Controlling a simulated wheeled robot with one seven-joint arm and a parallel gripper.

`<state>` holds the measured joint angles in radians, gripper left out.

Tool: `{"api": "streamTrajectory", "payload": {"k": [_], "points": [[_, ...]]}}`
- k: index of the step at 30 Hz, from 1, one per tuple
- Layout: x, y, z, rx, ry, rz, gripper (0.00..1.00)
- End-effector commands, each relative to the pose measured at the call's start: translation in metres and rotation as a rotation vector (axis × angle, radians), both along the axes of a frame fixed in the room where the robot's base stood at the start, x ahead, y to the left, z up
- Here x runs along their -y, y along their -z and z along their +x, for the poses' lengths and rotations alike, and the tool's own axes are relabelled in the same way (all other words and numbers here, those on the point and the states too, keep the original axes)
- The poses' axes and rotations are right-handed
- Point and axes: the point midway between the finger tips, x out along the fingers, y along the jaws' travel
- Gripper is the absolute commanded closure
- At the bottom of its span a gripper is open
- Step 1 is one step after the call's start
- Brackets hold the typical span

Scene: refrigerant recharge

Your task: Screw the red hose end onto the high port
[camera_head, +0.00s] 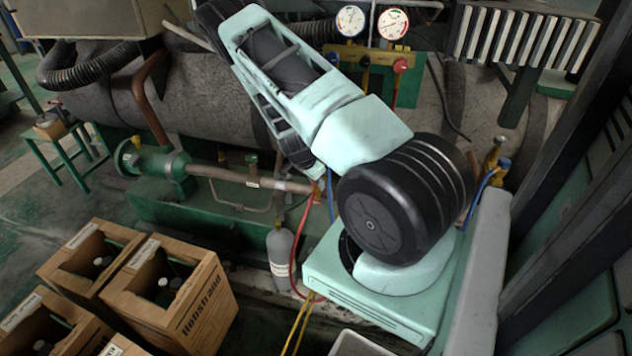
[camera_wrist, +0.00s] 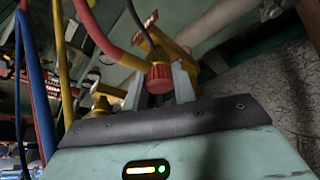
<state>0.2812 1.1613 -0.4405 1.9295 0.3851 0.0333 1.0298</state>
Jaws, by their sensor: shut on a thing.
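The red hose end (camera_wrist: 159,77), a ribbed red collar, sits between the two grey fingers of my gripper (camera_wrist: 159,88) in the wrist view. My gripper is shut on it. The red hose (camera_wrist: 100,35) runs up and left from there; it also shows in the head view (camera_head: 307,228), below my arm. A yellow fitting (camera_wrist: 163,45) is right behind the red end, in line with it. I cannot tell whether threads are engaged, or surely which part is the high port. In the head view my arm hides the gripper.
Two gauges (camera_head: 372,22) with red and blue knobs hang behind my arm. A grey bottle (camera_head: 281,255) stands left of the red hose. Blue (camera_wrist: 33,85) and yellow (camera_wrist: 62,65) hoses pass left of my gripper. Cardboard boxes (camera_head: 200,310) are at lower left.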

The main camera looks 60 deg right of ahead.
Motion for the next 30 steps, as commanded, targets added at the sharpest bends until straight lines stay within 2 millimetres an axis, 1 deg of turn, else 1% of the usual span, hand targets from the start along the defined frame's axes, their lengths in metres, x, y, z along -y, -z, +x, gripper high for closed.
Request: {"api": "streamTrajectory", "payload": {"k": [3,12,14,18,21,22,24,30], "points": [[-0.0001,0.0018,0.0010,0.001,0.079,-0.001,0.95],[-0.0005,0.0021,0.0009,0.001,0.109,0.000,0.95],[-0.0004,0.0026,0.0016,0.000,0.165,-0.002,0.95],[-0.0003,0.0030,0.0008,-0.001,0.333,-0.001,0.95],[-0.0005,0.0026,0.0010,0.001,0.394,-0.001,0.95],[-0.0006,0.0022,0.0007,0.001,0.391,0.000,0.65],[-0.0007,0.0021,0.0005,0.002,0.389,0.000,0.48],[-0.0005,0.0014,0.0001,0.001,0.388,0.000,0.48]]}}
